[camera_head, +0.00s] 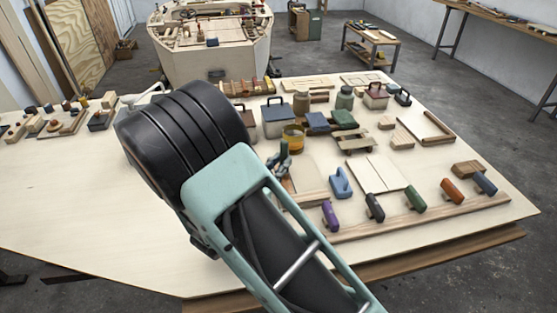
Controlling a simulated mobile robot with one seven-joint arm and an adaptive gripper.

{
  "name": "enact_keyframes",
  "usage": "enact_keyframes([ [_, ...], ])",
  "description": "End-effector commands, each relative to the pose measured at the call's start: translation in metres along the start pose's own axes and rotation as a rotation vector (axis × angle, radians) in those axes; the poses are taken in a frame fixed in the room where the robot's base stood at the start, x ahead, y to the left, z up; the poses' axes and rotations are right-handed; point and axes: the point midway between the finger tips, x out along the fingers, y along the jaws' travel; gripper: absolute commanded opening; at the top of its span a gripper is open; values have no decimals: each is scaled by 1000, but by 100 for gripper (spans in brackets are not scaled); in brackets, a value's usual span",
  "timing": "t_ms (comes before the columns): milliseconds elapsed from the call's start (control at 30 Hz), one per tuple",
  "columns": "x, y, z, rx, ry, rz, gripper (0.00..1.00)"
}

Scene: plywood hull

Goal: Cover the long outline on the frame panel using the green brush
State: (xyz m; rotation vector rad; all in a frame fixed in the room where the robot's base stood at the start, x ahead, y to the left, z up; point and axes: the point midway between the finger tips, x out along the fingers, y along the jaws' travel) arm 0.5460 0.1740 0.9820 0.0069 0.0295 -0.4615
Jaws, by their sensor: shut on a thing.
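My arm, a teal link with a black joint, fills the middle foreground and hides much of the table behind it. At the link's right edge a small dark grey-green shape (284,160) shows beside a pale panel (308,178). I cannot tell whether it is part of my gripper, a held tool or both, nor whether it touches the panel. A green-handled tool (415,198), perhaps a brush, lies in a row on the table's right, between a dark one (375,207) and an orange one (452,190). No long outline can be made out on the pale panels.
A blue upright tool (340,184) and a wider pale panel (376,174) are close by. A purple-handled tool (330,215) is near the wooden strip (430,220). Boxes, jars and a wooden tray (425,128) crowd the back.

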Motion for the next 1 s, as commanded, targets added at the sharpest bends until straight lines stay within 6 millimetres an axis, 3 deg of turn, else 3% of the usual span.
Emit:
enact_keyframes([
  [1000,-25,-23,0,0,0,0,0],
])
